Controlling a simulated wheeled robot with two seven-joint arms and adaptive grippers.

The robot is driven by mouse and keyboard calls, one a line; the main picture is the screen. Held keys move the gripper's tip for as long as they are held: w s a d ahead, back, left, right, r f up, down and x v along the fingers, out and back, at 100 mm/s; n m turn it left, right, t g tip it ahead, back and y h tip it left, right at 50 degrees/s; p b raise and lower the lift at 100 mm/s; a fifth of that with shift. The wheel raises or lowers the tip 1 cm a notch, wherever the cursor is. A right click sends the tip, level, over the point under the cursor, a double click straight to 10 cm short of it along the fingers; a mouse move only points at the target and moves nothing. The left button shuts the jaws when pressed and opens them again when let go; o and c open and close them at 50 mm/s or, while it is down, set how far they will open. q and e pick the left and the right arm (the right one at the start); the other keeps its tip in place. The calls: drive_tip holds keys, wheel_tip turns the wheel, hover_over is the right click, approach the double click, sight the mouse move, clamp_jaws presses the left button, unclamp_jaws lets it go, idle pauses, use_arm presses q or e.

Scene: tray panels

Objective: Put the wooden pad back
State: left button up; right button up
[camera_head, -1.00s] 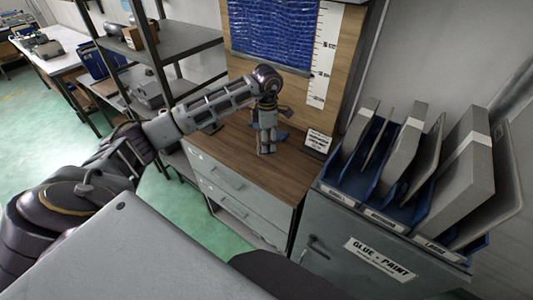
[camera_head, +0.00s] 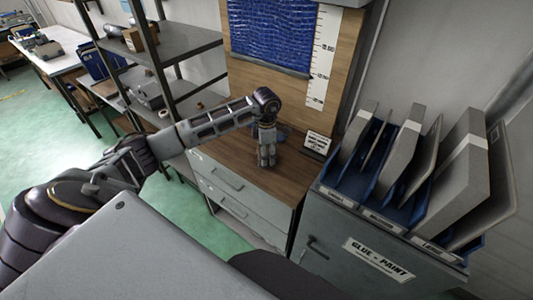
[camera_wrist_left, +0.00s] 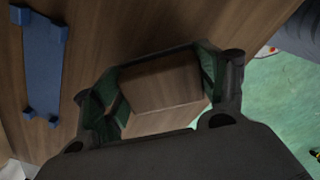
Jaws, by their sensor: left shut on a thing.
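My left gripper (camera_head: 267,163) points down over the wooden top of the drawer cabinet. In the left wrist view its green-lined fingers (camera_wrist_left: 155,92) are shut on a brown wooden block (camera_wrist_left: 165,85), which looks like the wooden pad. The block sits between the fingers, and wood-grained surface lies behind it. I cannot tell whether the block touches that surface. The pad cannot be made out in the head view. A blue holder with raised corners (camera_wrist_left: 42,65) lies on the wood beside the gripper, apart from it; in the head view it is mostly hidden behind the gripper. My right gripper is not in view.
The drawer cabinet (camera_head: 228,178) stands against a wooden board with a blue sheet (camera_head: 270,35) and a ruler (camera_head: 322,60). A small sign (camera_head: 318,144) stands at the right. Grey panels in blue racks (camera_head: 375,205) stand further right. Shelves (camera_head: 170,50) are at the left.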

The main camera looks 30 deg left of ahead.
use_arm(q)
drive_tip(key=shift+f, duration=0.45)
drive_tip(key=shift+f, duration=0.1)
drive_tip(key=o, duration=0.9)
drive_tip(key=shift+r, duration=0.2)
wheel_tip(320, 180, up, 12)
drive_tip(key=b, duration=0.2)
drive_tip(key=shift+f, duration=0.1)
idle(0.5)
